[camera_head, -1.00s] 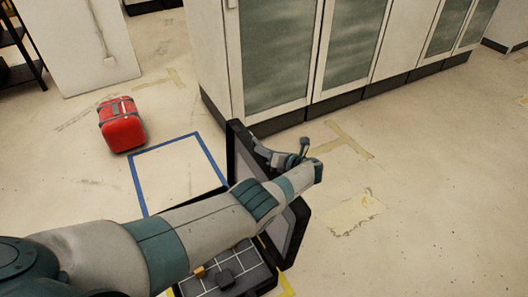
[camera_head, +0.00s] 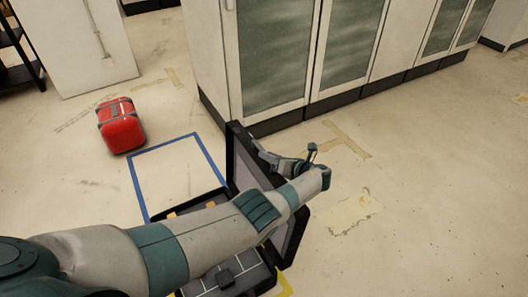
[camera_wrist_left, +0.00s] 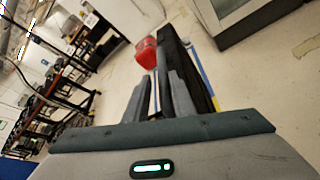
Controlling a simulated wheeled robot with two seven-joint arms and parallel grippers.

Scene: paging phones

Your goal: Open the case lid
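The dark case (camera_head: 222,283) lies open on the floor, with its lid (camera_head: 237,150) standing steeply up on the right side. My left arm crosses over the case and hides much of its inside and the middle of the lid. My left gripper (camera_head: 283,160) is at the lid's outer right side. In the left wrist view, the left gripper (camera_wrist_left: 157,88) shows its two fingers apart with floor visible between them, and the lid (camera_wrist_left: 186,65) is close along the right finger. I cannot tell whether they touch. My right gripper is not in view.
A red case (camera_head: 121,126) stands on the floor at the left. A blue taped rectangle (camera_head: 139,188) is empty in its upper part. White cabinets (camera_head: 285,55) with glass doors stand behind the lid. The floor to the right is clear.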

